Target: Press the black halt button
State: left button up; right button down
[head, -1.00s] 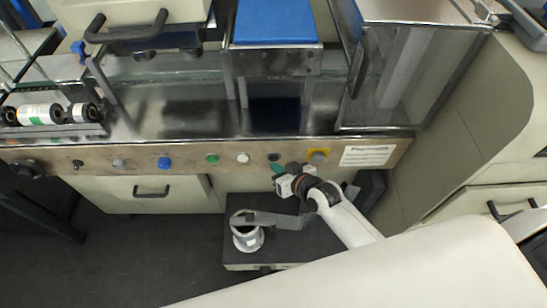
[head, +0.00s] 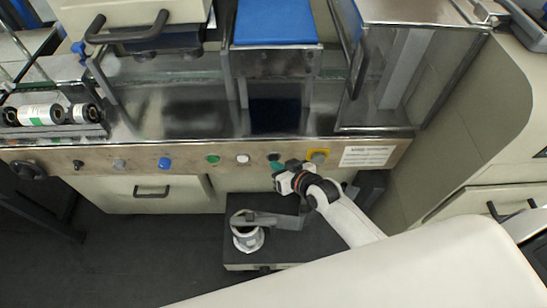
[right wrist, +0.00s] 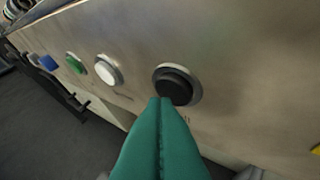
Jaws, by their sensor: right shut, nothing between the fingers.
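The black halt button (right wrist: 174,86) is a round black cap in a metal ring on the panel, seen in the right wrist view. In the head view it (head: 273,157) sits between the white button and the yellow-based control. My right gripper (right wrist: 160,102) is shut and empty, its green fingers together. Its tips overlap the lower edge of the black button in the wrist view; whether they touch it I cannot tell. In the head view the right gripper (head: 276,167) is just below the button. My left gripper is not in view.
On the same panel (head: 120,152), a white button (right wrist: 106,69), a green button (right wrist: 75,63) and a blue button (right wrist: 47,62) lie to the left. A yellow-based control (head: 317,155) is close on the right. A dark box (head: 240,258) stands below the panel.

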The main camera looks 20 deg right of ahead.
jog(key=shift+w+d, duration=0.1)
jog(key=shift+w, duration=0.35)
dwell(0.6)
dwell(0.4)
jog(key=shift+s+a+p, duration=0.2)
jog(key=shift+s+p, duration=0.4)
jog(key=shift+s, duration=0.25)
jog(key=s+p, duration=0.1)
jog(key=s, duration=0.1)
jog(key=s+a+p, duration=0.1)
jog(key=s, duration=0.1)
jog(key=shift+s+a+p, duration=0.2)
jog(key=shift+s+p, duration=0.15)
jog(key=shift+s, duration=0.05)
